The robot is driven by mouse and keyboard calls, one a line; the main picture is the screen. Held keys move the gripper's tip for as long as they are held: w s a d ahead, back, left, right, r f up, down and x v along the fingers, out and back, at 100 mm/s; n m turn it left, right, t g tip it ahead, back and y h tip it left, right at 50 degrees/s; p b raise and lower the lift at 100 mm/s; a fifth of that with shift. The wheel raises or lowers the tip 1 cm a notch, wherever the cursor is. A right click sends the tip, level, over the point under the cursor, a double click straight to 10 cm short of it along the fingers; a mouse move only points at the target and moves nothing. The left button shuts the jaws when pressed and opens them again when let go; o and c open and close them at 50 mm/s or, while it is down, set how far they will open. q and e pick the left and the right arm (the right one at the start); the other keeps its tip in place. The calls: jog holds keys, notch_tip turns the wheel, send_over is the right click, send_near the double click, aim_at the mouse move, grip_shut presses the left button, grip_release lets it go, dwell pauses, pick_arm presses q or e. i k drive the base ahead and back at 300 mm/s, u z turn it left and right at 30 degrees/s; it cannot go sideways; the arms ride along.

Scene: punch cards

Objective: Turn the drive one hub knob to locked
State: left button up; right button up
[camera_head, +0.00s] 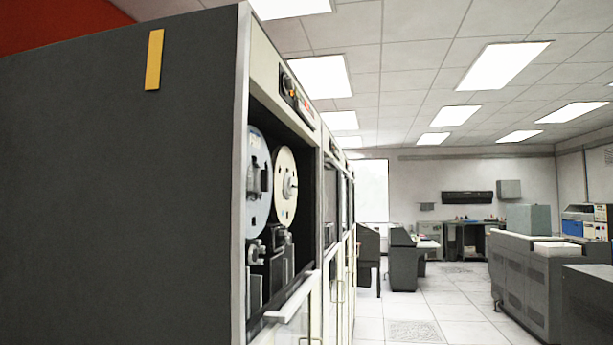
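A tape drive cabinet (245,90) stands close on the left, its dark side panel facing me and its open front facing right. Two reels show in the front opening, a grey one (257,205) nearer and a cream one (285,205) farther. Each has a hub at its centre; a dark hub knob (264,178) shows on the near reel and a pale hub (290,187) on the far reel. I cannot tell which drive is drive one, or whether either knob is locked. Neither of my grippers is in view.
More cabinets (349,230) continue the row behind the drive. Dark consoles (403,258) stand farther back, and a long grey machine (525,275) stands at the right. The tiled floor (450,310) between the row and that machine is clear.

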aim_at(261, 178)
jog(key=z, duration=0.75)
jog(key=i, duration=0.65)
